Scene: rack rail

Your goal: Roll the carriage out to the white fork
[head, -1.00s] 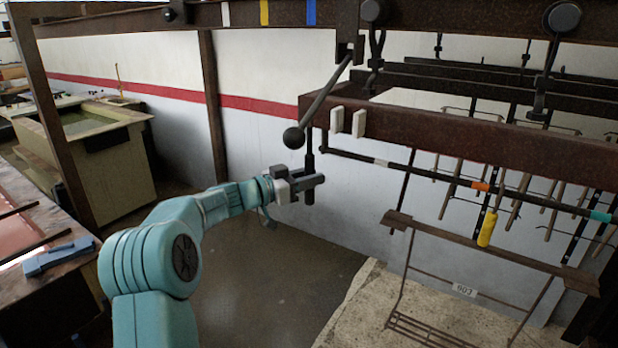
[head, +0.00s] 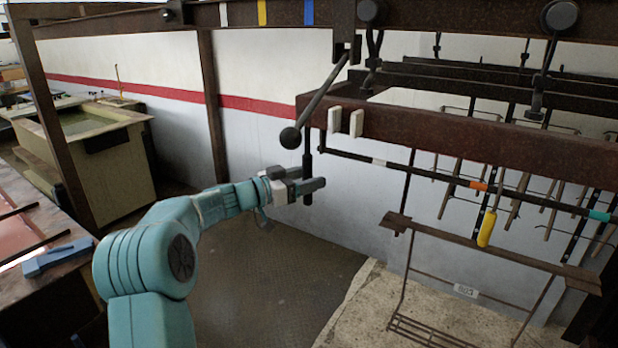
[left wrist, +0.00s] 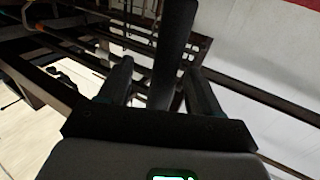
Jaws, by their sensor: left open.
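The carriage's rusty brown beam (head: 470,140) hangs from rollers on the overhead rail (head: 440,18). A dark upright handle (head: 307,162) hangs at its left end. My left gripper (head: 308,187) is at the handle's lower part with its jaws open. In the left wrist view, a dark bar (left wrist: 173,50) stands between the two spread fingers (left wrist: 160,85); I cannot tell whether either finger touches it. Two white prongs (head: 346,121) stand on the beam's near left end. The rail carries white (head: 225,13), yellow (head: 263,12) and blue (head: 310,11) bands. My right gripper is not in view.
A ball-ended lever (head: 291,138) slants down from the rail just above my left gripper. A low rack (head: 500,252) stands at right. A tank (head: 105,150) and bench are at left. Open floor (head: 280,270) lies between.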

